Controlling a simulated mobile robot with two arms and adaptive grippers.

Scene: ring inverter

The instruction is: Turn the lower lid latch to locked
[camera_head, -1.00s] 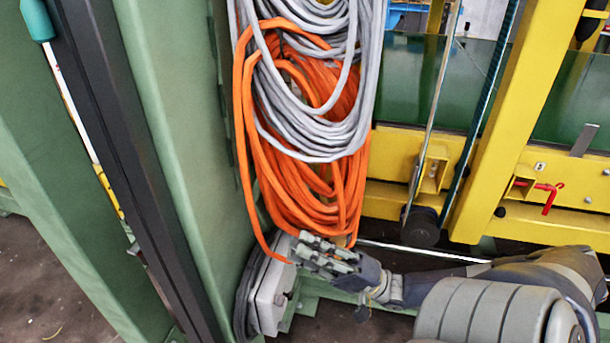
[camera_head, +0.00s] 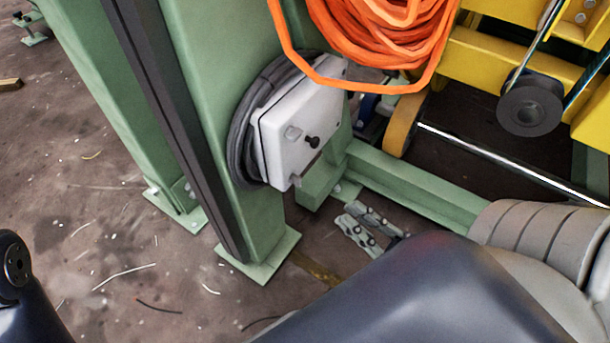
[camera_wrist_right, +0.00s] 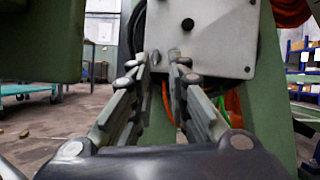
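A pale grey box with a lid (camera_head: 283,152) is fixed to the green post, a black round knob (camera_head: 313,142) standing out from its face. A small grey tab (camera_head: 295,181) sits at its lower edge; I cannot tell whether this is the lower latch or how it is turned. My right gripper (camera_head: 347,215) is below and right of the box, apart from it. In the right wrist view its fingers (camera_wrist_right: 165,58) are open with a narrow gap, pointing at the lower part of the box face (camera_wrist_right: 222,42). My left gripper is out of view.
Orange cable (camera_head: 375,45) hangs just above the box. Dark cable (camera_head: 243,130) coils behind it. A green floor beam (camera_head: 415,185) runs right from the post. The floor (camera_head: 110,230) at left is mostly clear, with scattered scraps.

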